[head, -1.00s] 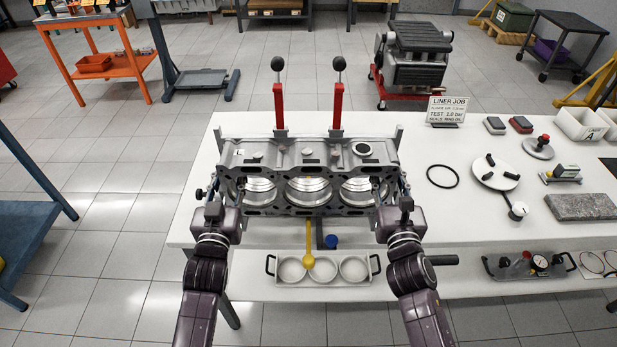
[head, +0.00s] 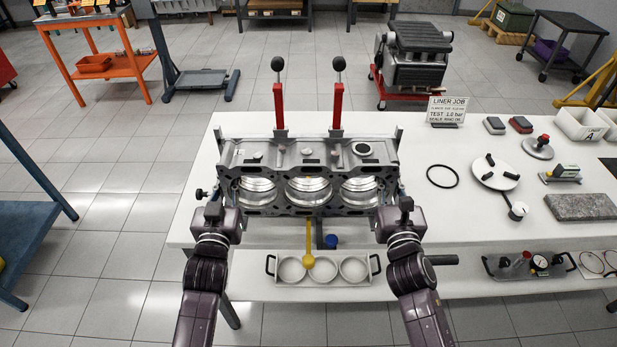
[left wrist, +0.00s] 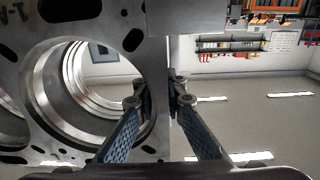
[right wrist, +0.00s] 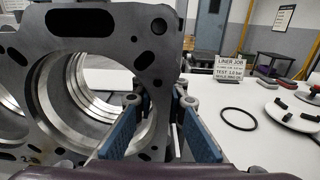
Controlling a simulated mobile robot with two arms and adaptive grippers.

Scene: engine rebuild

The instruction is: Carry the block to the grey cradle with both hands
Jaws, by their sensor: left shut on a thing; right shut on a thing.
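The block (head: 308,150) is a grey metal engine block with three large round bores facing me, in the middle of the head view. My left gripper (head: 216,200) is shut on its left end wall; in the left wrist view its fingertips (left wrist: 163,100) straddle the block's edge (left wrist: 155,60). My right gripper (head: 398,200) is shut on the right end wall, and its fingertips (right wrist: 160,100) straddle the edge in the right wrist view. The grey cradle (head: 397,132) shows as uprights at the block's ends and is mostly hidden. I cannot tell whether the block touches it.
Two red clamps (head: 280,105) with black knobs stand behind the block. A tray (head: 263,278) with three rings sits on the shelf below the front edge. A black ring (head: 442,176), a white disc (head: 495,172) and a sign (head: 447,110) are on the white table (head: 470,230) to the right.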

